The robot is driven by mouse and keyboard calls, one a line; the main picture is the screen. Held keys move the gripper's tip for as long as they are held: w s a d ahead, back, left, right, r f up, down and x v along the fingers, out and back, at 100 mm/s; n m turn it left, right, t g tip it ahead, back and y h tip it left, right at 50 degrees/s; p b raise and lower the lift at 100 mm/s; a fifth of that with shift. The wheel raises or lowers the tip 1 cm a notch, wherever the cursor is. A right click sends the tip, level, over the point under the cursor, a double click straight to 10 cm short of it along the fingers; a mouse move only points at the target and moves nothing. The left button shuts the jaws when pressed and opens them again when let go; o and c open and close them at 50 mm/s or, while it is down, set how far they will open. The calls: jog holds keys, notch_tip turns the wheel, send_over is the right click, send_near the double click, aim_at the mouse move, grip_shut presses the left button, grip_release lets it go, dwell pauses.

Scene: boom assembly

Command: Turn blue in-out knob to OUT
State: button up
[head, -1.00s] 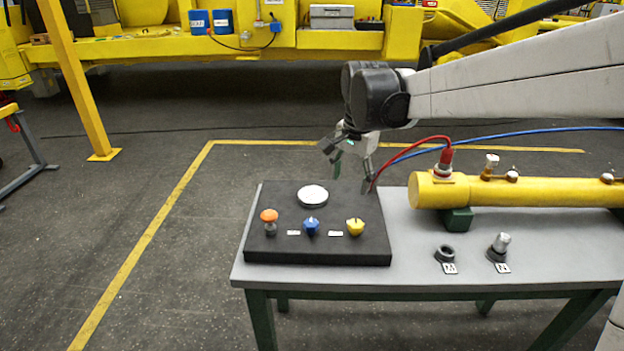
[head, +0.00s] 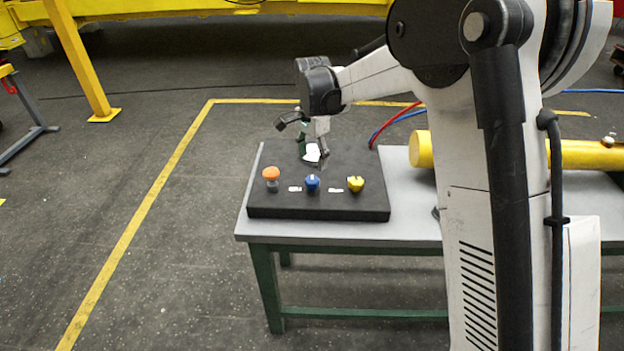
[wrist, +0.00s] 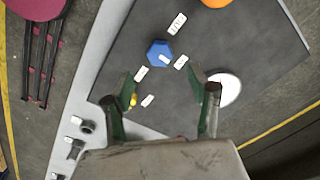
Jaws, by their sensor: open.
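The blue knob (head: 312,184) stands in the front row of the black panel (head: 262,203), between the orange knob (head: 271,175) and the yellow knob (head: 355,184). My gripper (head: 306,160) is above the panel behind the blue knob, near the white disc (head: 312,152). In the wrist view my gripper (wrist: 162,92) is open and empty, and the blue knob lies beyond its fingertips, apart from them. The yellow knob is partly hidden by a finger.
The panel lies on a grey table (head: 400,197) with green legs. A yellow cylinder (head: 421,150) with red and blue hoses is at the right, partly hidden by my arm.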

aim_at(312, 179)
notch_tip(312, 179, down, 8)
jog(key=shift+f, duration=0.15)
jog(key=shift+c, duration=0.2)
jog(key=c, duration=1.1)
